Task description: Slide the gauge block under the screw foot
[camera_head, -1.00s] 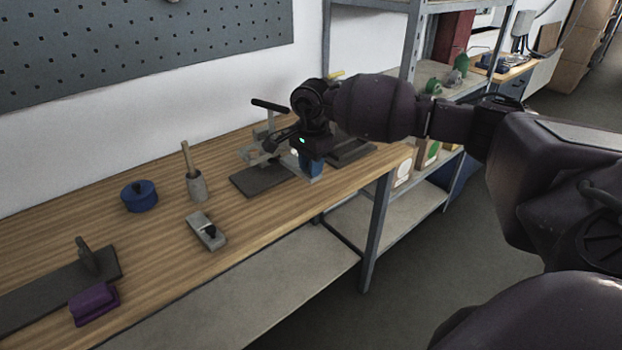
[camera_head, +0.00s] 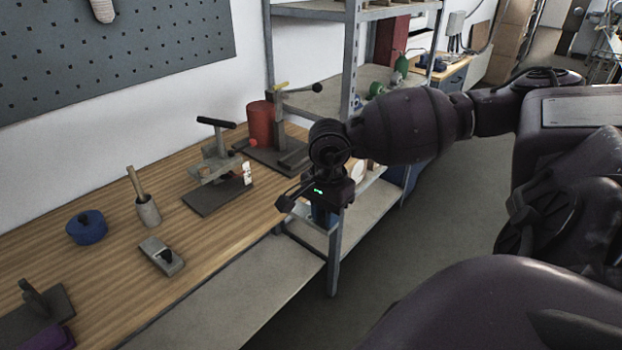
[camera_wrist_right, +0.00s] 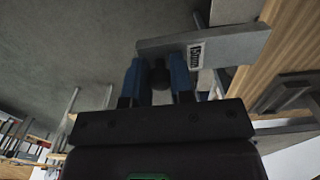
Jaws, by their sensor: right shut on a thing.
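My right gripper (camera_head: 322,222) is beside the bench's front edge, its blue fingers shut on the black knob (camera_wrist_right: 158,75) of a flat grey gauge block (camera_wrist_right: 225,47). The block carries a white printed label and juts out past the fingers in the wrist view. In the head view, only a pale part of the block (camera_head: 300,233) shows below the gripper. A screw fixture (camera_head: 213,165) with a black T-handle stands on a dark base plate to the gripper's left. I cannot make out its screw foot. My left gripper is not in view.
A second grey block with a black knob (camera_head: 162,256) lies on the bench. A red cylinder (camera_head: 261,124) and another fixture are behind. A shelf post (camera_head: 334,262) is close below the gripper.

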